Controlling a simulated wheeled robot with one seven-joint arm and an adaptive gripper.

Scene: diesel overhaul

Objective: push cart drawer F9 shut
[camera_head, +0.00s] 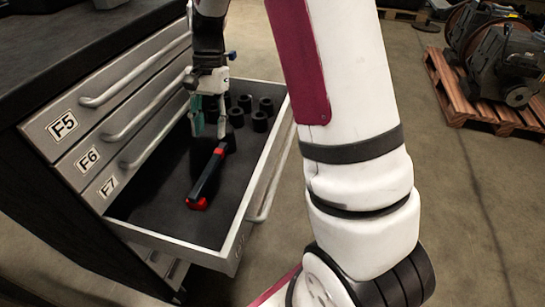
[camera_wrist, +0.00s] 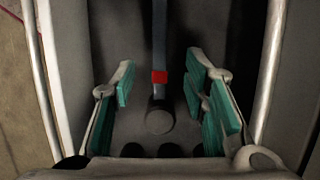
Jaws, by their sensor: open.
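One drawer (camera_head: 232,240) of the grey cart (camera_head: 52,118) stands pulled out below the drawer labelled F7. Its front edge label is not readable, so I cannot confirm it is F9. A bar handle (camera_head: 272,185) runs along its front. My gripper (camera_head: 210,122) hangs pointing down over the inside of this open drawer, near its far end. Its teal-padded fingers are apart with nothing clamped between them; they also show in the wrist view (camera_wrist: 162,100). A black tool with red bands (camera_head: 206,178) lies in the drawer below the gripper.
Several black sockets (camera_head: 242,110) stand in the drawer's far end, beside the gripper. Drawers F5, F6 and F7 above are shut, with protruding handles (camera_head: 135,75). A pallet (camera_head: 480,108) with machinery stands at the far right. The floor (camera_head: 460,200) between is clear.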

